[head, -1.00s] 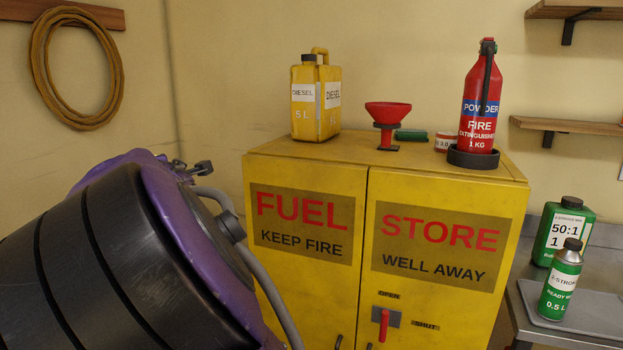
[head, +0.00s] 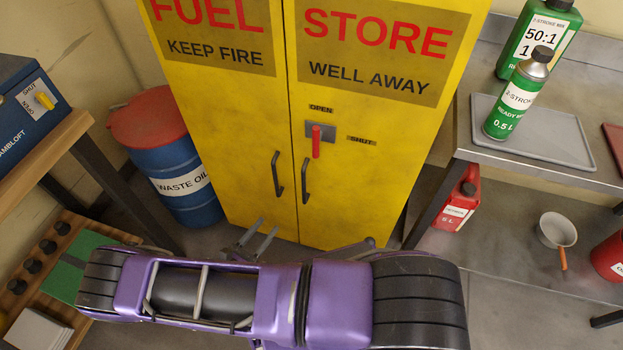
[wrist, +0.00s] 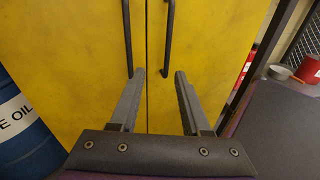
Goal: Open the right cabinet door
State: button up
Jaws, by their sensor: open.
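The yellow cabinet has two doors, both closed. The right cabinet door (head: 350,190) carries a black bar handle (head: 305,181) near the middle seam and a red lever (head: 316,141) above it. The lever hangs straight down from its plate, with an OPEN label above and a SHUT label to its right. The left door (head: 235,150) has a matching black handle (head: 277,174). My gripper (head: 264,228) is open and empty, low in front of the cabinet. In the wrist view, the right handle's (wrist: 169,40) lower end appears between my fingertips (wrist: 159,73); touching neither.
A blue waste oil drum (head: 172,165) stands left of the cabinet. A wooden bench with a blue box (head: 30,115) is at far left. A metal table (head: 470,142) with green bottles (head: 515,95) stands right, with a red can (head: 458,205) and a pan (head: 557,230) below.

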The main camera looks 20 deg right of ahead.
aim_at(303, 190)
jog(key=shift+n+t, duration=0.4)
jog(key=shift+t, duration=0.1)
jog(key=x, duration=0.6)
jog(key=s+d+x, duration=0.1)
jog(key=x, duration=0.5)
jog(key=d+x, duration=0.1)
jog(key=x, duration=0.5)
jog(key=shift+s+a+f, duration=0.1)
jog(key=shift+s+f, duration=0.25)
jog(key=shift+s, duration=0.1)
grip_shut()
